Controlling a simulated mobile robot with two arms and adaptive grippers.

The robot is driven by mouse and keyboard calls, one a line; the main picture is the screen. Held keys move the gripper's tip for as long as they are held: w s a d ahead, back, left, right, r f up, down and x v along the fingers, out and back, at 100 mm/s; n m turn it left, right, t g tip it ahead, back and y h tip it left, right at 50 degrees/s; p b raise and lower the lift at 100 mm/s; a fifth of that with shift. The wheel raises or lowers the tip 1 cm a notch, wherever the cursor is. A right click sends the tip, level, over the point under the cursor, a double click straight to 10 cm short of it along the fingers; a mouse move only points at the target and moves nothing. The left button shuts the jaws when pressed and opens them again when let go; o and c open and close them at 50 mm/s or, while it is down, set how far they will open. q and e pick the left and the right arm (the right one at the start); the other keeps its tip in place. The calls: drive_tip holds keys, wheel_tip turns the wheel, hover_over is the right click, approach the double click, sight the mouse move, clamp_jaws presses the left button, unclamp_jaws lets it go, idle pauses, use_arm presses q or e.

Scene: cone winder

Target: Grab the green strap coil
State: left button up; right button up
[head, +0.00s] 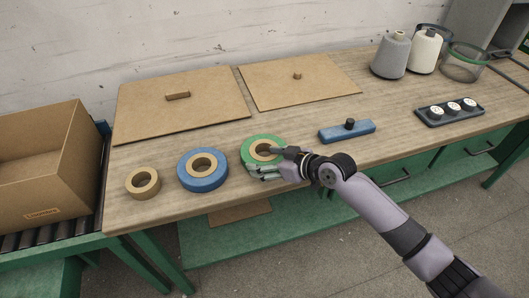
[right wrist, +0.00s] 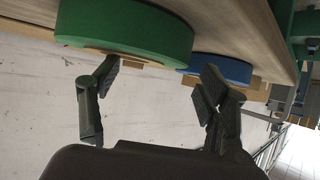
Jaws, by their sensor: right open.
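The green strap coil (head: 248,150) lies flat near the front edge of the wooden table, with a tan core in its middle. My right gripper (head: 268,163) is at its near right side and covers part of its rim. In the right wrist view the green strap coil (right wrist: 125,25) fills the upper left, close to the fingertips. The right gripper (right wrist: 158,78) is open there, fingers spread, with nothing held between them. I cannot tell whether a finger touches the coil. My left gripper is out of view.
A blue coil (head: 187,170) lies just left of the green one, with a smaller tan roll (head: 142,183) beyond it. A blue block with a black knob (head: 346,132) lies to the right. Flat brown boards (head: 210,105) lie behind. A cardboard box (head: 45,180) stands at left.

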sight(255, 157)
drive_tip(key=shift+p+x, duration=0.4)
drive_tip(key=shift+x, duration=1.85)
drive_tip(key=shift+c, duration=0.3)
drive_tip(key=shift+s, duration=0.1)
drive_tip(key=c, duration=1.6)
drive_tip(key=shift+r, duration=0.15)
